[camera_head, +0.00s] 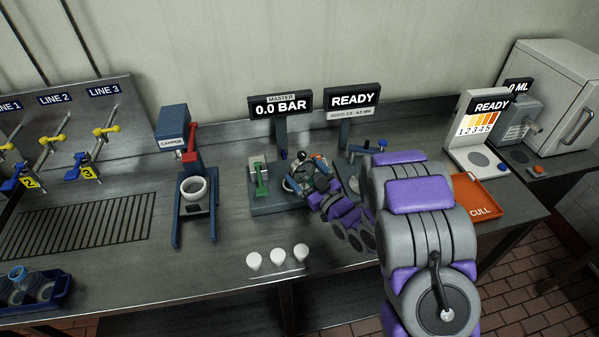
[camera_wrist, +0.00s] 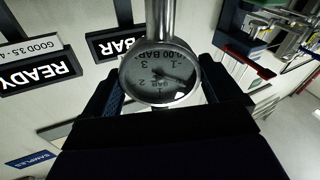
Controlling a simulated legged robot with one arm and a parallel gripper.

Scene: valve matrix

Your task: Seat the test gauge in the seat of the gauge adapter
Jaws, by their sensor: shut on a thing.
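The test gauge (camera_wrist: 158,78) is a round dial with a metal rim and a pale face, shown upside down in the wrist view. My gripper (camera_wrist: 160,92) is shut on it, with one dark finger on each side. A thick steel stem (camera_wrist: 160,20) runs from the dial to the top edge of that view. In the head view my gripper (camera_head: 312,186) is over the right part of the blue-grey station under the MASTER display. I take this station (camera_head: 262,207) for the gauge adapter. My arm and gripper cover part of it, and I cannot tell whether the gauge touches its seat.
A green clamp (camera_head: 259,178) stands on the station's left side. The 0.0 BAR display (camera_head: 281,106) and a READY display (camera_head: 352,97) rise behind. Several white cups (camera_head: 277,258) stand in front. A capper (camera_head: 172,148) is left, an orange CULL tray (camera_head: 478,197) right.

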